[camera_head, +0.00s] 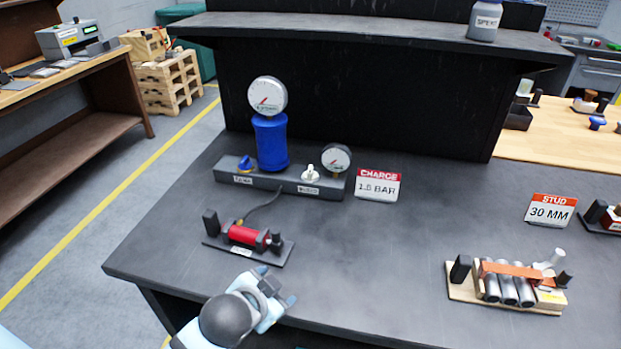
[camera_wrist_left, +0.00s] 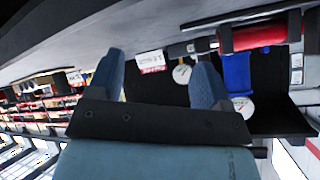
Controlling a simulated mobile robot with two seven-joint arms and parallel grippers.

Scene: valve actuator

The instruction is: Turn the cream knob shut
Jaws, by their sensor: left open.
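The cream knob (camera_head: 310,174) stands on the right part of the dark manifold block (camera_head: 278,184), beside a small gauge (camera_head: 336,158). I cannot make the knob out in the left wrist view. A blue knob (camera_head: 245,165) is at the block's left end, and a blue cylinder (camera_head: 270,142) with a large gauge (camera_head: 267,96) rises between them. My left gripper (camera_head: 278,285) is over the bench's front edge, well in front of the block. Its fingers are apart and empty in the left wrist view (camera_wrist_left: 158,82). My right gripper is not in view.
A red cylinder on a dark stand (camera_head: 243,234) lies between my left gripper and the block, with a hose behind it. A CHARGE 1.5 BAR sign (camera_head: 378,185) stands right of the block. A wooden rack (camera_head: 505,285) is at right. The bench middle is clear.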

